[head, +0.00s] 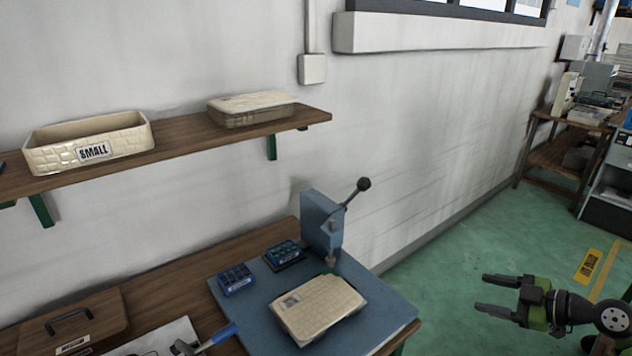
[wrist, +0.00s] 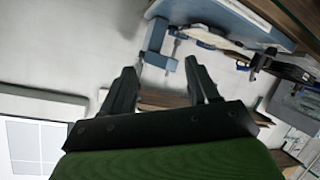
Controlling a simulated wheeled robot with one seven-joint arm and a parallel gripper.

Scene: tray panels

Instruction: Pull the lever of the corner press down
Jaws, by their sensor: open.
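The corner press (head: 322,222) is a blue-grey upright machine at the back right of the workbench. Its lever (head: 354,194) is a dark rod rising up and to the right, ending in a black ball knob. A cream woven-pattern panel (head: 318,307) lies on the blue mat just in front of the press, its back edge close to the press head. My gripper (head: 500,294) is at the lower right of the head view, open and empty, over the green floor and well apart from the press. The gripper's fingers (wrist: 164,86) also show spread in the wrist view.
The blue mat (head: 392,318) holds two small blue boxes (head: 237,279) left of the press. A hammer-like tool (head: 205,340) and a wooden lidded box (head: 75,322) are at lower left. A wall shelf (head: 180,143) carries a bin labelled SMALL (head: 90,143).

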